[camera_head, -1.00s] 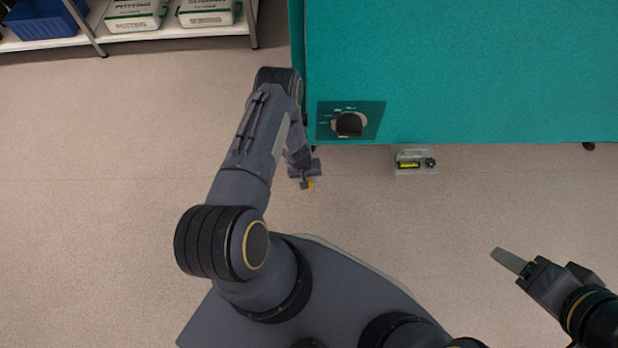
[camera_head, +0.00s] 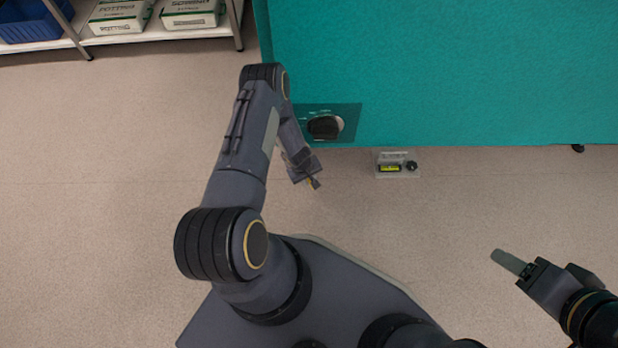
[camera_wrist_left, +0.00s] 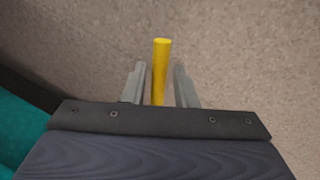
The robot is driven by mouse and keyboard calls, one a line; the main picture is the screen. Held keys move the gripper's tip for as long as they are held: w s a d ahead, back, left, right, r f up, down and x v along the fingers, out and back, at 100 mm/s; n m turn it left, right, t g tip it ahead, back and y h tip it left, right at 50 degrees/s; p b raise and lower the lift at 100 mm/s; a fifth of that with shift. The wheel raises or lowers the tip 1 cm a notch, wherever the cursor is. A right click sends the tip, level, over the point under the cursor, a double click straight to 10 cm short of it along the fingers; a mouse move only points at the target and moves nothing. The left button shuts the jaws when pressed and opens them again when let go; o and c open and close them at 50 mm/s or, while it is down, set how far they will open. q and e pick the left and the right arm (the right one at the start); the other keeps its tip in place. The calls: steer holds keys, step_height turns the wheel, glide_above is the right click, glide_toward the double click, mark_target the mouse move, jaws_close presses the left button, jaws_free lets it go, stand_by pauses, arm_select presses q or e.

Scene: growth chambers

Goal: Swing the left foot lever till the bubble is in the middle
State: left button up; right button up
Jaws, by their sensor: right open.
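The yellow foot lever (camera_wrist_left: 160,72) shows in the left wrist view as a rod between the two fingers of my left gripper (camera_wrist_left: 160,84). The fingers are apart, with a narrow gap on each side of the rod. In the head view my left gripper (camera_head: 314,184) is low at the chamber's front left corner, and the lever is mostly hidden there. The level (camera_head: 398,170), a small grey block with a yellow-green vial, sits at the chamber's front edge; the bubble is too small to make out. My right gripper (camera_head: 512,262) is at the lower right, away from the chamber.
The teal growth chamber (camera_head: 450,70) fills the upper right, with a black knob (camera_head: 324,127) on its dark panel. A shelf (camera_head: 160,33) at the upper left holds boxes and a blue bin (camera_head: 36,20). The floor between is clear.

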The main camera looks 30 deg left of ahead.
arm_select(q)
steer(key=shift+o, duration=0.9)
step_height(320, 180, up, 8)
steer(key=s+p, duration=0.1)
steer(key=p, duration=0.2)
steer(key=shift+a+f, duration=0.15)
steer(key=shift+a, duration=0.3)
steer(key=shift+s, duration=0.15)
